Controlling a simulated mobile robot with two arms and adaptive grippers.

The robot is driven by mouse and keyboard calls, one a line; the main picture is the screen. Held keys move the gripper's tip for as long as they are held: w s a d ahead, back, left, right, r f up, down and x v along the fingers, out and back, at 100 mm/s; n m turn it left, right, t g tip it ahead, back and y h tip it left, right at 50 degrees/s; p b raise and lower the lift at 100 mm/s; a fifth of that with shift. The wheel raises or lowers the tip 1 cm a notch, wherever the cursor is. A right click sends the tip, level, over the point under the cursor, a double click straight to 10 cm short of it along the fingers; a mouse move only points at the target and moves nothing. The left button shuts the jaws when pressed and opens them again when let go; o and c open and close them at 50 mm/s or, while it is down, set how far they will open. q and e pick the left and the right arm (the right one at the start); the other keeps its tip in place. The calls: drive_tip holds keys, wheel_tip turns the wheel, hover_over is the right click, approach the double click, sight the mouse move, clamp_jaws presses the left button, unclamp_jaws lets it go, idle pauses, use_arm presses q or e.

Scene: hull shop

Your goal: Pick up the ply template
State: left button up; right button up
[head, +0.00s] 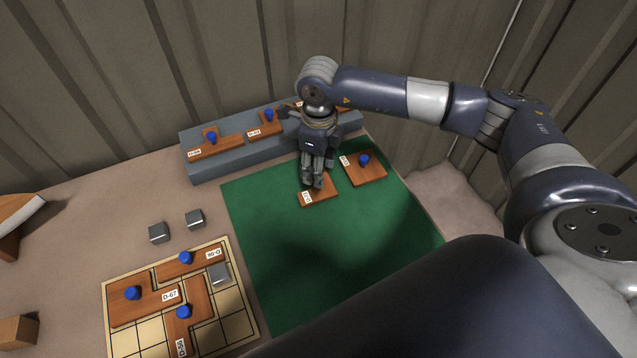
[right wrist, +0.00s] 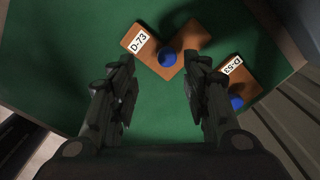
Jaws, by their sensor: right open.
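Several brown ply templates with blue knobs and white labels are in view. The one labelled D-73 lies flat on the green mat (head: 280,240) under my right gripper (head: 313,184); in the head view its plate (head: 322,194) is partly hidden by the fingers. In the right wrist view this template (right wrist: 185,42) shows as an L shape, its blue knob between the fingertips. My right gripper (right wrist: 160,60) is open and empty, above it, with a finger either side of the knob. A second template (head: 367,173), labelled D-53, lies just right of it. My left gripper is out of view.
A grey step (head: 200,170) at the back carries more templates (head: 218,145). A gridded board (head: 245,325) at front left holds several templates and a metal block (head: 218,275). Two metal cubes (head: 158,233) (head: 195,218) stand behind it. The mat's front is clear.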

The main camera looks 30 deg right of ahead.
sight(314, 196)
drive_tip(key=shift+f, duration=0.45)
drive_tip(key=shift+w+f, duration=0.15)
drive_tip(key=shift+f, duration=0.15)
drive_tip(key=f, duration=0.1)
drive_tip(key=f+p, duration=0.1)
drive_tip(key=f, duration=0.1)
drive_tip(key=f+p, duration=0.1)
drive_tip(key=shift+w+d+f, duration=0.15)
drive_tip(key=shift+w+d, duration=0.05)
drive_tip(key=shift+d, duration=0.1)
drive_tip(key=shift+f, duration=0.45)
drive_tip(key=shift+w, duration=0.1)
drive_tip(key=shift+c, duration=0.4)
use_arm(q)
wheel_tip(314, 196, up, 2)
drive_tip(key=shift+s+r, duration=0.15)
use_arm(e)
clamp_jaws()
